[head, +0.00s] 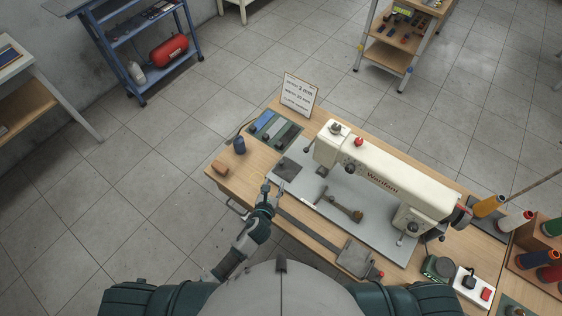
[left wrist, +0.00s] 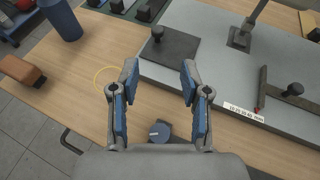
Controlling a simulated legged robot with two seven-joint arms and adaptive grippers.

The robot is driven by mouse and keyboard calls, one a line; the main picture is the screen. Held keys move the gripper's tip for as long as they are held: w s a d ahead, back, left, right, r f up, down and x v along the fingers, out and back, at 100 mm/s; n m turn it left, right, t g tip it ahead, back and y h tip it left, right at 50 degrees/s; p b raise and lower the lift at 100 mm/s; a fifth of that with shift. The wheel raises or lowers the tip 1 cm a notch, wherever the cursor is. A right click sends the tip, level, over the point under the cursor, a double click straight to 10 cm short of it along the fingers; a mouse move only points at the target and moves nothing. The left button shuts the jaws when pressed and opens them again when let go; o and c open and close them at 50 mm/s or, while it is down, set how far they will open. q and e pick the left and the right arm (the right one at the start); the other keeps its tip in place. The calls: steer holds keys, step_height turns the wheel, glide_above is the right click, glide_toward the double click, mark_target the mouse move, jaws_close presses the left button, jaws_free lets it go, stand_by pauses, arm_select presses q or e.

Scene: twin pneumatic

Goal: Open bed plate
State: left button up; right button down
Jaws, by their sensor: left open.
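The bed plate looks to be the dark square plate (head: 287,168) at the left end of the sewing machine's grey bed (head: 335,188). It lies flat, and a black knob (left wrist: 157,34) stands on it in the left wrist view. My left gripper (head: 266,189) is open and empty, over the wood at the table's front edge, just short of the plate. In the left wrist view, the fingers (left wrist: 158,75) are spread, with the plate (left wrist: 178,52) beyond the tips. My right gripper is not in view.
The cream sewing machine (head: 385,182) stands behind and right of the plate. A blue cylinder (head: 239,145) and a brown block (head: 220,168) stand left. A tool (head: 343,205) lies on the bed. Thread spools (head: 488,206) stand far right. Bare wood lies left of the bed.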

mark_target(281, 163)
arm_select(q)
steer(key=b+x, duration=0.2)
steer(key=x, duration=1)
steer(key=shift+w+a+f, duration=0.15)
steer(key=shift+w+f, duration=0.05)
steer(key=shift+w, duration=0.1)
steer(key=shift+w+d+f, duration=0.2)
steer(key=shift+w+d, duration=0.05)
steer(key=shift+w, duration=0.2)
steer(key=shift+c, duration=0.2)
steer(key=shift+a, duration=0.1)
steer(key=c, duration=0.8)
jaws_close()
steer(key=shift+a, duration=0.1)
